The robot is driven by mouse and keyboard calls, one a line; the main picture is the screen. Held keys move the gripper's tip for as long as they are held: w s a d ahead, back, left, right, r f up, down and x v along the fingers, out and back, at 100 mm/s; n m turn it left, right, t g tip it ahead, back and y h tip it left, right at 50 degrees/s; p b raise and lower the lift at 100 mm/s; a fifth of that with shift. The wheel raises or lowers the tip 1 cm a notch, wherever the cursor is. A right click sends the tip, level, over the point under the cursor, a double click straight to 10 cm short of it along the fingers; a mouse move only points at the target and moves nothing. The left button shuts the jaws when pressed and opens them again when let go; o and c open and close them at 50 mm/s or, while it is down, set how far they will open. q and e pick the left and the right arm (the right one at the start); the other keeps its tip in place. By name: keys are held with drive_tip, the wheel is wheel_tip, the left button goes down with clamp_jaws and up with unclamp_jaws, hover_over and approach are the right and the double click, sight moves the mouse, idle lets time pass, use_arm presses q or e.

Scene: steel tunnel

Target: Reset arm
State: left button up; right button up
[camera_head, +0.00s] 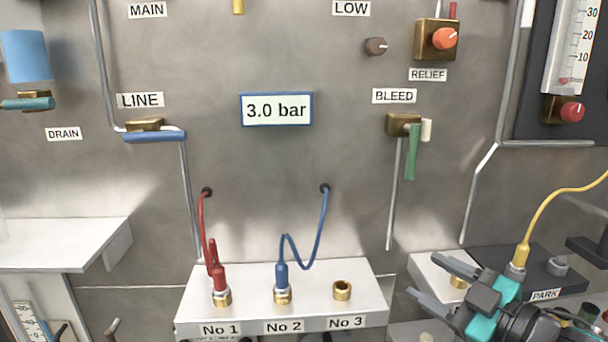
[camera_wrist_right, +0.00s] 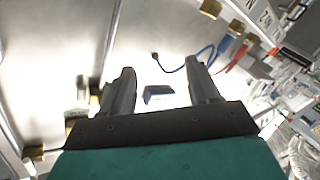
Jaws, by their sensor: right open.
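My right gripper (camera_head: 423,276) is at the lower right of the head view, in front of the panel and just left of the PARK block (camera_head: 560,276). Its jaws are open with nothing between them. In the right wrist view its two dark fingers (camera_wrist_right: 160,68) stand apart, pointing toward the panel wall. My left gripper is in neither view.
A white block holds a red plug (camera_head: 219,282) in No 1 and a blue plug (camera_head: 282,276) in No 2; port No 3 (camera_head: 342,290) is empty. A yellow-cabled plug (camera_head: 519,256) stands behind my right gripper. The green BLEED lever (camera_head: 412,152) hangs down. The display (camera_head: 276,110) reads 3.0 bar.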

drive_tip(key=s+a+f+m+g+h, duration=0.25)
drive_tip(key=s+f+m, duration=0.45)
drive_tip(key=f, duration=0.6)
drive_tip(key=s+a+f+m+g+h, duration=0.1)
drive_tip(key=s+a+f+m+h, duration=0.25)
drive_tip(key=s+f, duration=0.75)
use_arm(q)
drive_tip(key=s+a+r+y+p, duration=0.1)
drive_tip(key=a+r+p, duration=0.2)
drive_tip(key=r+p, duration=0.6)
drive_tip(key=p, duration=0.4)
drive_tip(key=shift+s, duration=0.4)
use_arm(e)
drive_tip(key=w+d+r+h, duration=0.1)
drive_tip(key=d+r, duration=0.2)
drive_tip(key=r, duration=0.4)
drive_tip(key=shift+r+h, duration=0.15)
drive_tip(key=shift+h, duration=0.25)
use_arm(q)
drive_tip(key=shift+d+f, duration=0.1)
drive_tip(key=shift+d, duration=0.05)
use_arm(e)
drive_tip(key=shift+d+m, duration=0.1)
drive_tip(key=shift+m, duration=0.15)
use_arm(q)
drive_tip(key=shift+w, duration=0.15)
